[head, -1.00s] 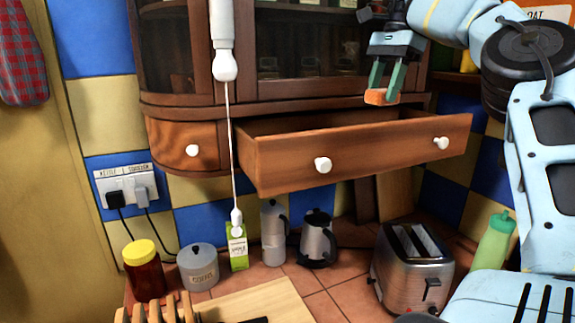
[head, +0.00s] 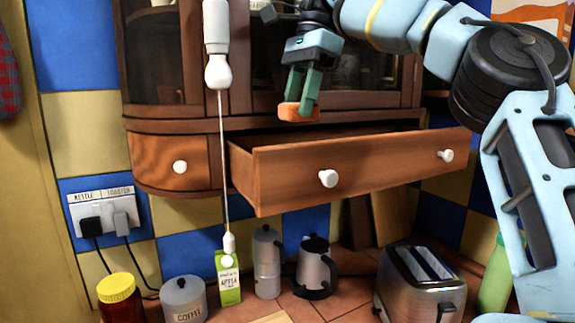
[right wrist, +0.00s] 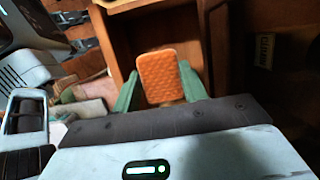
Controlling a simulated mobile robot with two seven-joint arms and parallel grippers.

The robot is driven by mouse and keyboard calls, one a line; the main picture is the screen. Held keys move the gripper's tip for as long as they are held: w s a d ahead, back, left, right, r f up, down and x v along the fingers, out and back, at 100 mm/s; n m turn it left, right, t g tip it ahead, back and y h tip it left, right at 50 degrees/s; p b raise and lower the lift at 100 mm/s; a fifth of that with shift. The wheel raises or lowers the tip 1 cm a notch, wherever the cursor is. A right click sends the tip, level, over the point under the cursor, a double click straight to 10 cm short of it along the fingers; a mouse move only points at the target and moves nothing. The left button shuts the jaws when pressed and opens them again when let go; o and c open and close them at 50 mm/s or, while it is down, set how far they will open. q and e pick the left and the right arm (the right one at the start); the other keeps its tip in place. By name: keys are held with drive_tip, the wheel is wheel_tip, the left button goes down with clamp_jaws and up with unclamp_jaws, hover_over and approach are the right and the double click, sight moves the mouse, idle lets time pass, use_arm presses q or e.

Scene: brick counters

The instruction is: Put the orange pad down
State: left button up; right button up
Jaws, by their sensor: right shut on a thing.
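The orange pad (head: 293,112) is held between the green fingertips of my right gripper (head: 299,103). It also shows in the right wrist view (right wrist: 161,77) as a flat, textured orange piece with rounded corners. My right gripper is shut on it, above the open wooden drawer (head: 290,180) and in front of the wall cabinet. In the right wrist view the open drawer (right wrist: 117,40) lies beyond the pad. The drawer's inside is mostly hidden in the head view.
A white pull cord (head: 223,165) hangs left of the open drawer. A shut drawer (head: 155,160) is at left. Below stand a toaster (head: 420,280), a kettle (head: 316,268), a moka pot (head: 267,262), an apple carton (head: 228,280) and a coffee tin (head: 184,298).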

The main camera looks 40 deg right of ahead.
drive_tip(key=shift+w+a+f, duration=0.1)
drive_tip(key=shift+w+a, duration=0.1)
drive_tip(key=shift+a, duration=0.2)
drive_tip(key=shift+w+a+f, duration=0.1)
drive_tip(key=shift+w+a, duration=0.05)
drive_tip(key=shift+a, duration=0.25)
drive_tip(key=f, duration=0.6)
drive_tip(key=shift+s+d+f+b, duration=0.1)
drive_tip(key=shift+d+f+b, duration=0.1)
drive_tip(key=shift+b, duration=0.2)
drive_tip(key=shift+a+f, duration=0.1)
drive_tip(key=shift+f, duration=1.6)
drive_tip(key=shift+a+f, duration=0.15)
drive_tip(key=shift+f, duration=0.3)
drive_tip(key=shift+f, duration=0.15)
drive_tip(key=o, duration=0.9)
